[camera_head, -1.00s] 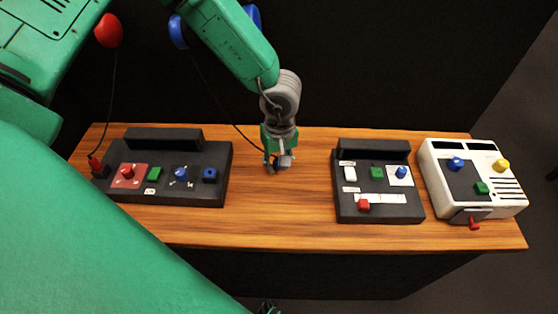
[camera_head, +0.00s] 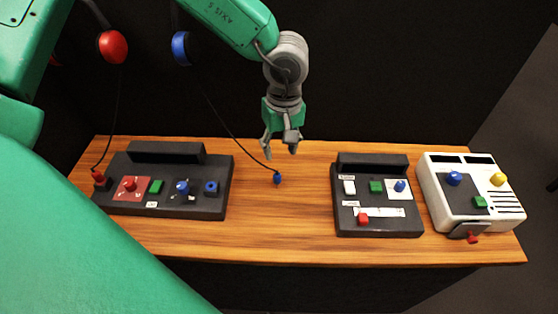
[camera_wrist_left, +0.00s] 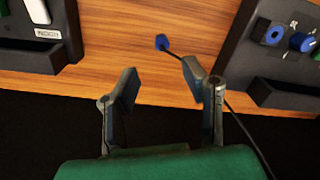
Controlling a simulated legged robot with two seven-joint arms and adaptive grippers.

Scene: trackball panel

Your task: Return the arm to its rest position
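My left gripper (camera_head: 281,147) hangs above the back edge of the wooden table, between the two black panels, fingers pointing down. In the left wrist view its two fingers (camera_wrist_left: 165,90) are apart with nothing between them. A blue plug (camera_head: 278,179) on a black cable is below the gripper and apart from it, seemingly on the table; it also shows in the left wrist view (camera_wrist_left: 162,42) beyond the fingertips. My right gripper is not in view.
On the table (camera_head: 300,225) stand a black panel (camera_head: 205,206) at left, another (camera_head: 375,228) right of centre, and a white box (camera_head: 440,170) at far right. A red plug (camera_head: 99,177) on a cable is at the left panel. The middle of the table is mostly clear.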

